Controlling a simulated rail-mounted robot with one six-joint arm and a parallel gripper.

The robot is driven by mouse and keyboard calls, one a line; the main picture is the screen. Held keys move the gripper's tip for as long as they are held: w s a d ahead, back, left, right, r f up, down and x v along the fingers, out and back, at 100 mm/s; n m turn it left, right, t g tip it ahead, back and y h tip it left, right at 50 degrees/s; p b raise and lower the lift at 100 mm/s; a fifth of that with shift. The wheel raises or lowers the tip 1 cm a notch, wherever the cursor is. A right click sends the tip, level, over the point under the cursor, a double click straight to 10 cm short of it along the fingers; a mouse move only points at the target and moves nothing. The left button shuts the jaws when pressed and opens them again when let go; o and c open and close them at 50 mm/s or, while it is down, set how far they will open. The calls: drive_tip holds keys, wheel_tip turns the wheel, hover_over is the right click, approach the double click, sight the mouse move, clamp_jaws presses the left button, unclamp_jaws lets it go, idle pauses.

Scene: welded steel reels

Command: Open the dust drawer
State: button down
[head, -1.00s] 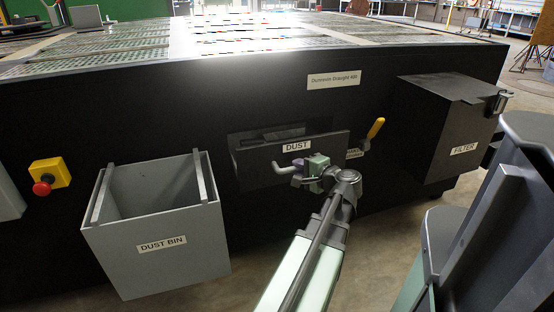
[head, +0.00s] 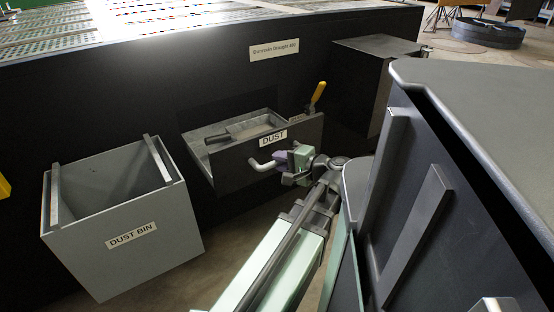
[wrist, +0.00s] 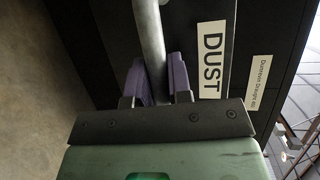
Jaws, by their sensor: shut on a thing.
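The dust drawer (head: 232,163) is a dark box labelled DUST, pulled part way out of the dark table front, with its top open and a grey tray-like piece (head: 255,126) inside. Its light grey bar handle (head: 262,164) is on the front face. My gripper (head: 284,160) is at the handle with its purple fingers shut on it. In the wrist view the handle bar (wrist: 152,45) runs between the two purple fingers (wrist: 158,80), beside the DUST label (wrist: 211,58). How deep the drawer still sits in the table is hidden.
A grey open dust bin (head: 120,215) stands left of the drawer. A yellow-handled lever (head: 317,95) is just behind the drawer's right end. A dark filter box (head: 365,80) is on the table front at right. Clear floor shows between bin and arm.

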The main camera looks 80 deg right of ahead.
drive_tip(key=c, duration=1.1)
unclamp_jaws()
drive_tip(key=shift+o, duration=0.2)
